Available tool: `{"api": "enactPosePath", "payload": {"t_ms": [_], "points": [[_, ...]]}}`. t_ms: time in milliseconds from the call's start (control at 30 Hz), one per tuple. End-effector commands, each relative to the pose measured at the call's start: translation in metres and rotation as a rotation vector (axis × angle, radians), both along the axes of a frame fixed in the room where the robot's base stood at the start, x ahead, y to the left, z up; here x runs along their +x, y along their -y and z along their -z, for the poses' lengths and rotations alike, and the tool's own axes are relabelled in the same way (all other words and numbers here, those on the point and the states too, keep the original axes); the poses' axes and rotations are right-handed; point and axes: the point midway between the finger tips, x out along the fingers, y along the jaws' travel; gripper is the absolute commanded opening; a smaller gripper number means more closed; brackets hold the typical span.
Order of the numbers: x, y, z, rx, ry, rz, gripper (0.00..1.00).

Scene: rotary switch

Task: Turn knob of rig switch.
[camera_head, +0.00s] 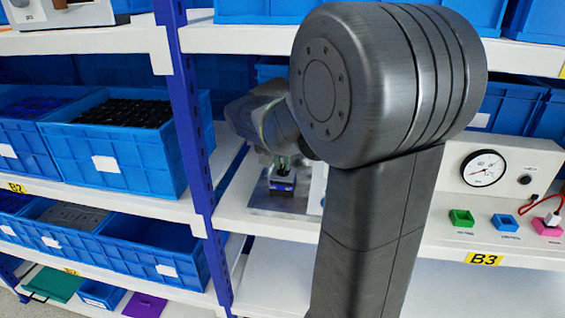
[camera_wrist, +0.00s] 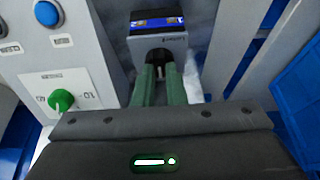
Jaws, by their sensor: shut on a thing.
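In the wrist view, a grey switch box (camera_wrist: 187,44) with a blue-and-black display strip (camera_wrist: 157,23) stands straight ahead. A dark round knob (camera_wrist: 160,55) sits on its face below the strip. My gripper (camera_wrist: 160,72) has two green fingers that are shut on this knob, with their tips at its front. The fingers hide part of the knob, so its angle is hard to tell. In the head view, my gripper (camera_head: 283,163) is small and blurred, at the blue-fronted switch box (camera_head: 282,183) on the middle shelf.
Left of the fingers, a white panel carries a green knob (camera_wrist: 61,100), with a blue button (camera_wrist: 48,14) above it. Blue bins (camera_head: 115,140) fill the shelves at left. A gauge (camera_head: 483,168) and coloured blocks (camera_head: 505,222) stand at right. A blue post (camera_head: 190,120) is close by.

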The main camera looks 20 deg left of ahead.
Motion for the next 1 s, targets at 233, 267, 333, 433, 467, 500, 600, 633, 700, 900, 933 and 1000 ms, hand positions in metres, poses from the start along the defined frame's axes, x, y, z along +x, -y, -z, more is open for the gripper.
{"api": "enactPosePath", "payload": {"t_ms": [233,267,333,433,467,500,600,633,700,900,933,1000], "points": [[0.000,0.000,0.000,0.001,0.000,0.000,0.33],[0.000,0.000,0.000,0.001,0.000,0.000,0.33],[0.000,0.000,0.000,0.001,0.000,0.000,0.33],[0.000,0.000,-0.001,0.001,0.000,0.000,0.33],[0.000,0.000,-0.001,0.001,0.001,0.000,0.33],[-0.001,0.000,-0.003,0.002,0.001,-0.001,0.33],[-0.005,0.000,-0.013,0.004,0.003,-0.001,0.33],[-0.006,0.001,-0.017,0.005,0.003,-0.002,0.33],[-0.012,0.002,-0.030,0.006,0.004,-0.002,0.33],[-0.044,0.010,-0.045,0.003,0.001,-0.005,0.33],[-0.050,0.011,-0.045,0.003,0.002,-0.007,0.33],[-0.064,0.014,-0.045,0.002,0.003,-0.006,0.33]]}}
